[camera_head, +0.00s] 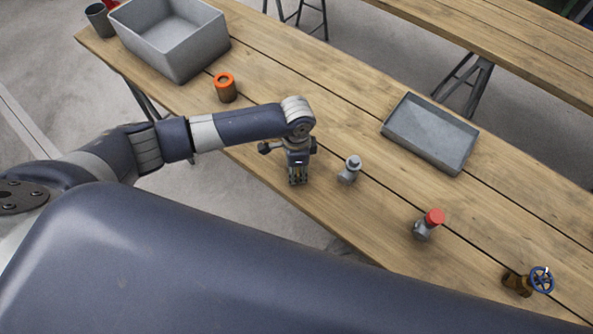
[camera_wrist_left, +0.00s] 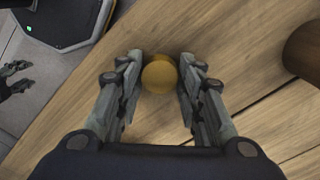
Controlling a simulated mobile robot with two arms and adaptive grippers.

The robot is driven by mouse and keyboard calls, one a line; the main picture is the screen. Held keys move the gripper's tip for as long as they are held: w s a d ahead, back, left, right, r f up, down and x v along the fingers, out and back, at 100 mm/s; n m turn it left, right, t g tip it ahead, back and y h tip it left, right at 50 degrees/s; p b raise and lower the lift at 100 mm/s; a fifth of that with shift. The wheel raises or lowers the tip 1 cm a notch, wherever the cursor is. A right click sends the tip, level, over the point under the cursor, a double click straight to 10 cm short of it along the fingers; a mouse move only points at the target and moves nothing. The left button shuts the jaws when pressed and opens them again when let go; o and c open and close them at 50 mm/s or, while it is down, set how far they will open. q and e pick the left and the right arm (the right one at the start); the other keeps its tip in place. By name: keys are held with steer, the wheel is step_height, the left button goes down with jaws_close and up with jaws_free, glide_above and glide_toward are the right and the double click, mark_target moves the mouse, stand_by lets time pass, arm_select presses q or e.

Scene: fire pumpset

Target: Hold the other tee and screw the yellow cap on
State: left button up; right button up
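My left gripper (camera_head: 298,180) is low over the front of the table, left of the grey tee. In the left wrist view the round yellow cap (camera_wrist_left: 160,76) sits between the fingertips of my left gripper (camera_wrist_left: 160,70), which appear to press on both its sides. Whether the cap touches the table I cannot tell. The grey tee (camera_head: 349,170) stands uncapped, apart from the gripper. A second tee (camera_head: 422,230) carries a red cap (camera_head: 434,217). My right gripper (camera_wrist_left: 16,78) shows small at the left edge of the wrist view, fingers apart and empty, over the floor.
A grey bin (camera_head: 180,55) and an orange-topped cylinder (camera_head: 226,90) stand to the left. A shallow grey tray (camera_head: 430,135) lies behind the tees. A brass valve with a blue handwheel (camera_head: 541,280) is at the right. The tabletop around the grey tee is clear.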

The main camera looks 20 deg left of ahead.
mark_target(297, 174)
arm_select(q)
steer(key=shift+c, duration=1.3)
steer(key=shift+r+b, duration=0.35)
steer(key=shift+r, duration=0.4)
steer(key=shift+s+d+r+b, duration=0.1)
steer(key=shift+s+r+b, duration=0.1)
steer(key=shift+r, duration=0.3)
steer(key=shift+s+d+r+b, duration=0.1)
steer(key=shift+s+r+b, duration=0.1)
steer(key=shift+r, duration=0.25)
steer(key=s+d+r+b, duration=0.1)
steer(key=s+d+b, duration=0.1)
steer(key=s+d, duration=0.6)
steer(key=s, duration=0.5)
steer(key=shift+r+b, duration=0.35)
arm_select(e)
step_height(297, 174, down, 4)
steer(key=shift+a+f, duration=0.1)
steer(key=shift+a, duration=0.05)
steer(key=shift+o, duration=0.2)
